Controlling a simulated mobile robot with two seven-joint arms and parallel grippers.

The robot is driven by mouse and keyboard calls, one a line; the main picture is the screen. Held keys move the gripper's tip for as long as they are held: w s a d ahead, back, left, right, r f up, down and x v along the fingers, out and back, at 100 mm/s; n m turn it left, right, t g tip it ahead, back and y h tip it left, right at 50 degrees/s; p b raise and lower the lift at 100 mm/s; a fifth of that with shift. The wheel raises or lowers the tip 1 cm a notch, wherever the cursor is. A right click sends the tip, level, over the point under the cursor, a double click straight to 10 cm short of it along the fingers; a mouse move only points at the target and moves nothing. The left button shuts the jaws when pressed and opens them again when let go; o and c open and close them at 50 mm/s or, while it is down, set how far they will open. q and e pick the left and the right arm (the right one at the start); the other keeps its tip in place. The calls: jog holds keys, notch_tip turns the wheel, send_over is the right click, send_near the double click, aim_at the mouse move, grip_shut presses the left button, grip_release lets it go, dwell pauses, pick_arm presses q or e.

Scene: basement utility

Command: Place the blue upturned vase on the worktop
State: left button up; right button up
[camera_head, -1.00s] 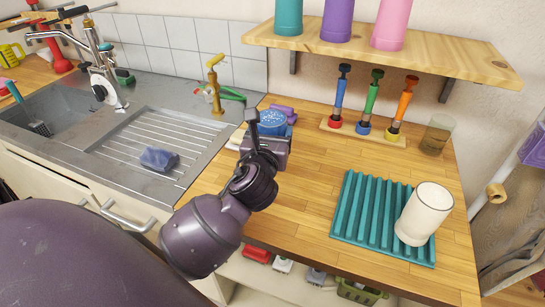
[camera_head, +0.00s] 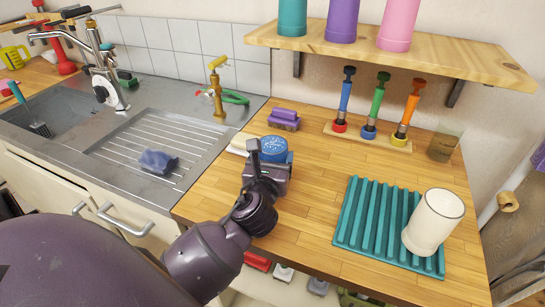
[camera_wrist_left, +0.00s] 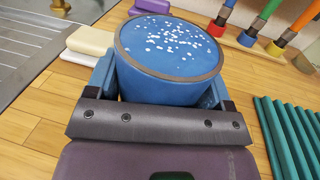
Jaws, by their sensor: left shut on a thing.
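The blue vase (camera_head: 274,148) is in my left gripper (camera_head: 272,163), over the wooden worktop (camera_head: 305,185) near the sink. In the left wrist view the vase (camera_wrist_left: 170,47) has a round, white-speckled blue face with a grey-brown rim turned up. The blue fingers (camera_wrist_left: 163,92) of my left gripper are shut on its two sides. The vase's lower part is hidden by the gripper, and I cannot tell whether it touches the worktop. My right gripper is not in view.
A purple block (camera_head: 284,119) and a cream block (camera_head: 240,143) lie close behind and left of the vase. A teal ribbed mat (camera_head: 352,222) carries a white cup (camera_head: 433,222) at right. A rack (camera_head: 365,137) of coloured tools stands behind. The worktop between vase and mat is clear.

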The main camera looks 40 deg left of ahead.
pick_arm(q)
jog(key=o, duration=1.1)
jog(key=shift+s+r, duration=0.1)
jog(key=shift+r, duration=0.1)
jog(key=v, duration=1.2)
